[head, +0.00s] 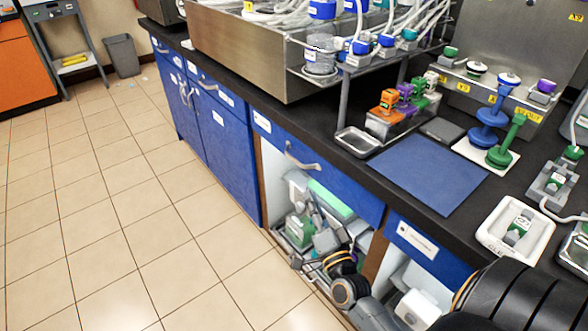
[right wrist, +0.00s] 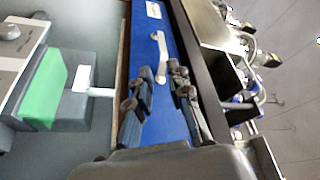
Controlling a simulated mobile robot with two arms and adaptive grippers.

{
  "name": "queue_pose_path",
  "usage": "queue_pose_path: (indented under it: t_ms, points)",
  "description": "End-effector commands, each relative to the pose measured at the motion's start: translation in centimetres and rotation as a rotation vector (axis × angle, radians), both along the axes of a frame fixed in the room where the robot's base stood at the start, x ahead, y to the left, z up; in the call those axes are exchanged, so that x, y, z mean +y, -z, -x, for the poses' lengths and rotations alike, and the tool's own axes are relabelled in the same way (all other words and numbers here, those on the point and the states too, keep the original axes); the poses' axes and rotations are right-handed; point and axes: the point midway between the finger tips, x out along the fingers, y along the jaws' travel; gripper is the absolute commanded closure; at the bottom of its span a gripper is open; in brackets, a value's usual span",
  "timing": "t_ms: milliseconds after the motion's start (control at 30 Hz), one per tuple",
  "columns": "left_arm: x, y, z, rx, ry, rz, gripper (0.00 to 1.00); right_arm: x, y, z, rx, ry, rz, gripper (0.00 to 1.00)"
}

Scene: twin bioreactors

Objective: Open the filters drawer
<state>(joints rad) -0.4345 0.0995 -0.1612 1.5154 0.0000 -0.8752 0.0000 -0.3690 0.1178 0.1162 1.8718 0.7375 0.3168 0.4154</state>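A blue drawer front (head: 340,197) with a white label (head: 262,121) and a grey arched handle (head: 300,158) sits under the black counter in the head view. The drawer is shut; its label is too small to read. In the right wrist view the handle (right wrist: 162,48) lies just ahead of the fingertips on the blue front (right wrist: 143,30). My right gripper (head: 311,200) is below the handle in the head view, in front of the open cabinet bay. My left gripper is not in view.
The open bay below the drawer holds a green-topped box (head: 332,200). Another labelled blue panel (head: 428,250) is to the right. Blue cabinet doors (head: 228,140) stand to the left. The black counter above carries bioreactor equipment and a blue mat (head: 428,172).

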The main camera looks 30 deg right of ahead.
Motion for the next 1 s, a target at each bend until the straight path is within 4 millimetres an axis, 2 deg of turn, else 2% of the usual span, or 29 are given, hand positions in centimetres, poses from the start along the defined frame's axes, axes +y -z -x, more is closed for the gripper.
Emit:
queue_pose_path:
  t_ms: [167,500,700,1000]
  points:
    - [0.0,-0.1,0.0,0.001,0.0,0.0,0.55,-0.6,-0.9,-1.8,-0.013,0.003,-0.004,0.81]
    - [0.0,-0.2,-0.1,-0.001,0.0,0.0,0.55,-2.3,-2.4,-8.5,-0.012,0.002,-0.001,0.81]
    - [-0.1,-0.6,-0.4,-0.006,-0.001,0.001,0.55,-3.0,-2.9,-11.4,-0.01,0.001,-0.001,0.81]
    - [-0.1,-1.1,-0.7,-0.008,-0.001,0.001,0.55,-3.4,-3.2,-12.9,-0.006,0.001,-0.001,0.81]
